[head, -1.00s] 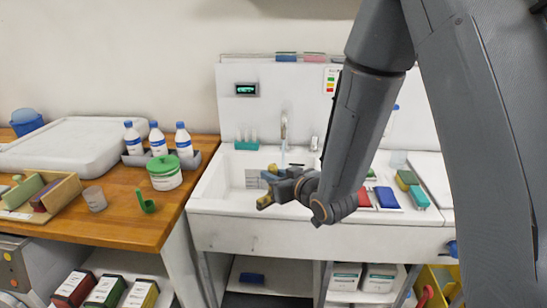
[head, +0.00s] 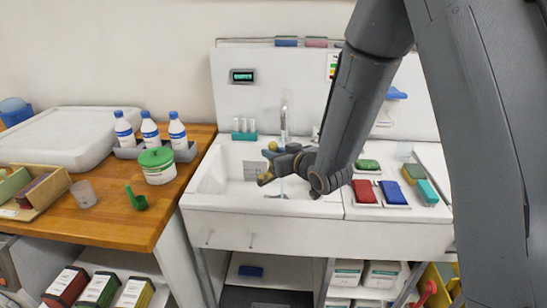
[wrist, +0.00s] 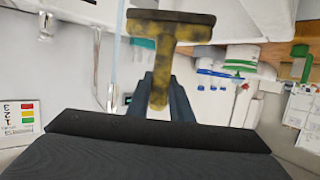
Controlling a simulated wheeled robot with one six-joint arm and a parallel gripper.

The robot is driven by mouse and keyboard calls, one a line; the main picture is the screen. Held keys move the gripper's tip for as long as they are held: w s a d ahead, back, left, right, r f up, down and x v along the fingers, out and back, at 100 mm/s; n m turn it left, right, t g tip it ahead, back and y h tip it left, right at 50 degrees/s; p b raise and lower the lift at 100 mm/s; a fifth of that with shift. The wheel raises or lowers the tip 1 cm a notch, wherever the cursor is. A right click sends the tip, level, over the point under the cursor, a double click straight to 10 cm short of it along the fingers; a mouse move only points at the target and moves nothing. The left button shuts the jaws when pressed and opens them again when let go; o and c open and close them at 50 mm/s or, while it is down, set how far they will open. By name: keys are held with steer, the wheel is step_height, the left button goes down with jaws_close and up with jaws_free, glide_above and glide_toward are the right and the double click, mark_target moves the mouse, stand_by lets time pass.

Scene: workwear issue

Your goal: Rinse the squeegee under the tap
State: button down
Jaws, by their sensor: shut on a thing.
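In the head view my gripper (head: 274,166) is over the sink basin (head: 212,172), in front of and below the tap (head: 284,118). A thin stream of water (wrist: 117,42) falls close beside the left end of the crossbar in the wrist view. Whether it touches the squeegee is unclear. My wrist hides part of the basin.
Red and blue pads (head: 394,193), a green pad and sponges lie on the drainer at right. A wooden counter (head: 110,215) at left holds bottles (head: 150,133), a green-lidded tub (head: 157,165) and a green scoop (head: 136,198).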

steer(key=w+f+b, duration=0.1)
steer(key=w+b, duration=0.2)
steer(key=w, duration=0.6)
steer(key=shift+f, duration=0.35)
steer(key=shift+d, duration=0.1)
stand_by(0.6)
steer(key=shift+w+d, duration=0.1)
steer(key=shift+d, duration=0.3)
steer(key=shift+a, duration=0.2)
steer(key=shift+a, duration=0.45)
steer(key=shift+d, duration=0.1)
steer(key=shift+d, duration=0.55)
